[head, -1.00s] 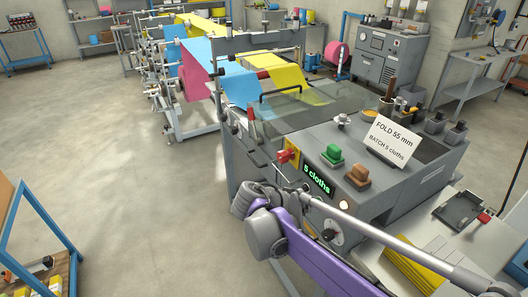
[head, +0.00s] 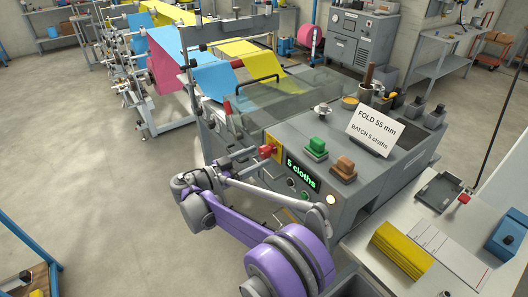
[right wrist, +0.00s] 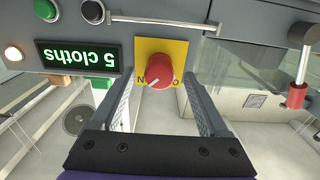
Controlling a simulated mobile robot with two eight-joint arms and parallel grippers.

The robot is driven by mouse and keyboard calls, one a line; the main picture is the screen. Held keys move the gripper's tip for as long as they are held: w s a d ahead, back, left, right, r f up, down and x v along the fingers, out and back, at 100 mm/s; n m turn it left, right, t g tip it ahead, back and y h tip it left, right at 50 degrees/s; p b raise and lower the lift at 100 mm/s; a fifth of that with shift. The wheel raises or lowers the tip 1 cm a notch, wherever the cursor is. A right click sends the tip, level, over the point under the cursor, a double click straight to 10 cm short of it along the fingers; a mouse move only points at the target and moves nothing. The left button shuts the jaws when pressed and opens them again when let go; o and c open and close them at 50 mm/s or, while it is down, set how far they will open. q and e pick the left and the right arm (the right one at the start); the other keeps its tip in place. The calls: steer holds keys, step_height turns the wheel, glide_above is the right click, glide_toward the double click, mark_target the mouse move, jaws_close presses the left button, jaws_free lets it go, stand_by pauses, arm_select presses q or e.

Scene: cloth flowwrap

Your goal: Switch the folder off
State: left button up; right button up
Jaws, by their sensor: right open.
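The folder (head: 290,130) is a grey machine with a clear cover and a lit green display (head: 301,173) reading "5 cloths". On its front is a red rotary switch (head: 266,152) on a yellow plate (head: 277,147). In the right wrist view the red knob (right wrist: 160,71) is ahead, with the yellow plate (right wrist: 178,48) behind it and its lettering partly hidden. My right gripper (head: 247,160) is open and empty. Its fingers point at the switch, one on each side of the knob in the wrist view; I cannot tell how deep they reach. My left gripper is not in view.
A green button (head: 317,145) and an orange-brown button (head: 345,167) sit on the folder's top, beside a "FOLD 55 mm" card (head: 371,128). A metal bar handle (right wrist: 165,22) runs near the switch. Yellow cloths (head: 402,249) lie on the table at right.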

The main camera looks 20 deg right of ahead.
mark_target(261, 155)
steer(key=shift+x, duration=1.85)
jaws_close()
